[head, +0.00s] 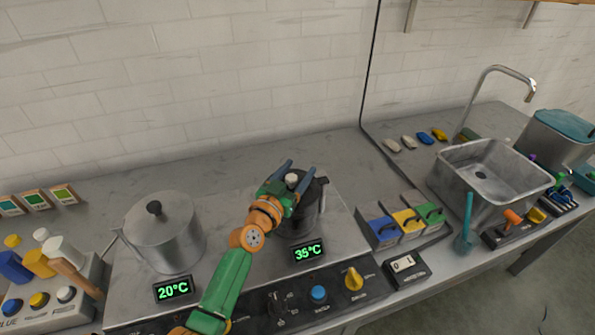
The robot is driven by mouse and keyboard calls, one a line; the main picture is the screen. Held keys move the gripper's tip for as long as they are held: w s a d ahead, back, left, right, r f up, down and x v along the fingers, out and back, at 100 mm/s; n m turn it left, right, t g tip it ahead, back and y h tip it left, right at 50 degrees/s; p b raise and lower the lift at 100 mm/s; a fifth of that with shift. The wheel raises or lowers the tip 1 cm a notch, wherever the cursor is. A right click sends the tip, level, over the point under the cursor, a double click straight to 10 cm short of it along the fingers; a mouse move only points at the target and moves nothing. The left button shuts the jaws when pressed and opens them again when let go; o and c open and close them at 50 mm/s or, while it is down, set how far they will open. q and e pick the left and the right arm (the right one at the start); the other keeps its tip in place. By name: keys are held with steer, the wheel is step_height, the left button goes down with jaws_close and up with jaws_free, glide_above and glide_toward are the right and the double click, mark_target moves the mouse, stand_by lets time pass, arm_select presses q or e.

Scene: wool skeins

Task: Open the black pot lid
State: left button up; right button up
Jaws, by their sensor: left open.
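The black pot (318,208) stands on the right side of the stove, behind the display reading 35°C. A pale knob (292,178) shows at the top of it, on the lid, which is mostly hidden by my gripper. My left gripper (296,174) is open over the pot, with its blue fingers spread on either side of the knob. I cannot tell whether the fingers touch the knob. The lid appears to sit on the pot. My right gripper is not in view.
A steel pot (165,235) with a black knob stands at left on the stove. Stove controls (319,293) line the front. Blue, yellow and green boxes (408,225) and a metal sink (490,180) are at right. The counter behind the pots is clear.

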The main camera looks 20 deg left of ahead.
arm_select(q)
steer(key=shift+w, duration=0.15)
steer(key=shift+s+r, duration=0.1)
steer(key=shift+s, duration=0.1)
steer(key=c, duration=0.3)
jaws_close()
stand_by(0.9)
